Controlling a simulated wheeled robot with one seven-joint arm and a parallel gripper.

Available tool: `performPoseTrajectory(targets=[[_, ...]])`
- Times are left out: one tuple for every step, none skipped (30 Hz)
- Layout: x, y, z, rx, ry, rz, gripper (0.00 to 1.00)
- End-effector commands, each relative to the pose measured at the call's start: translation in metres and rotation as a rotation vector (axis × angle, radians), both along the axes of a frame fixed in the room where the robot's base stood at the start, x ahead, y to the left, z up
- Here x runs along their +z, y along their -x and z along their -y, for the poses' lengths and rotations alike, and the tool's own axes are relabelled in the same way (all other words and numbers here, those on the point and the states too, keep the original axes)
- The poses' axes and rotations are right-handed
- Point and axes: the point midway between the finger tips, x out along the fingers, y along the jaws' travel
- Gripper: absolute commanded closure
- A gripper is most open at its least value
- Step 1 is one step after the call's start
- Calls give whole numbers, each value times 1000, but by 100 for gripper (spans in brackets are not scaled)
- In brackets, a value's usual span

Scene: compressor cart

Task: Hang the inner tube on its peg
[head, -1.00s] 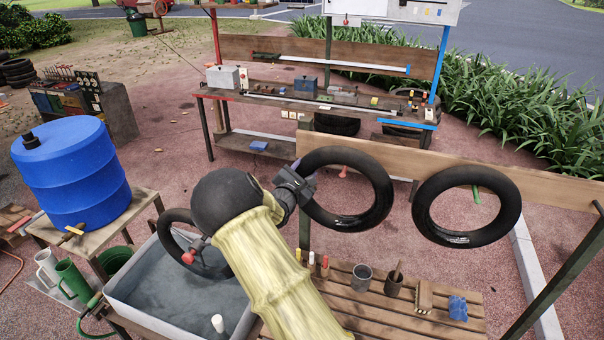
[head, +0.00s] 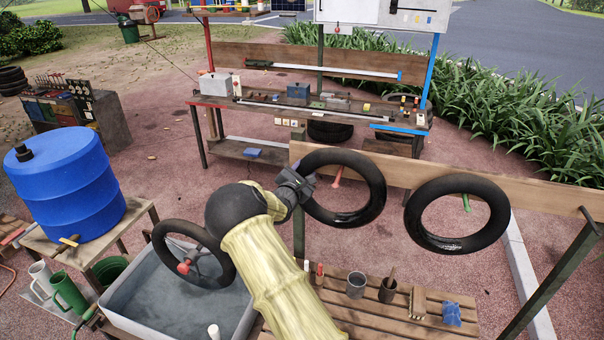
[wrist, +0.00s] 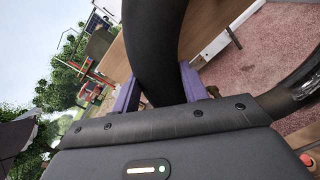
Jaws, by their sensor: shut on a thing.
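The held inner tube (head: 376,197) is a black ring, gripped at its left side in the head view. My gripper (head: 304,187) is shut on it. In the wrist view the purple fingers (wrist: 158,88) pinch the tube's black body (wrist: 150,42). The ring stands upright in front of a wooden board (head: 400,173). A red peg (head: 337,175) shows through the ring's opening, near its top. I cannot tell whether the peg passes through the ring. A second black tube (head: 416,230) surrounds a green peg (head: 467,203) to the right.
Another black ring (head: 157,250) stands at the grey water tub (head: 246,318), beside my arm. A slatted bench (head: 400,318) below the board holds cups (head: 356,285) and a brush. A blue barrel (head: 65,190) stands left. A cluttered workbench (head: 262,117) is behind.

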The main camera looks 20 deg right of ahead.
Motion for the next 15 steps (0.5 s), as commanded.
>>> performPoseTrajectory(targets=[[2, -3, 2, 0, 2, 1, 76], [2, -4, 3, 0, 2, 1, 76], [-2, -6, 4, 0, 2, 1, 76], [-6, -5, 3, 1, 1, 0, 76], [-8, -5, 3, 0, 2, 1, 76], [-11, -5, 3, 0, 2, 1, 76], [-12, -5, 3, 0, 1, 1, 76], [-14, -5, 3, 0, 1, 1, 76], [-16, -5, 3, 0, 1, 1, 76], [-17, -5, 3, 0, 1, 1, 76], [-18, -5, 3, 0, 1, 1, 76], [-19, -5, 3, 0, 1, 2, 76], [-20, -5, 3, 0, 1, 2, 76], [-20, -5, 3, 0, 1, 2, 76], [-21, -5, 3, 0, 1, 2, 76]])
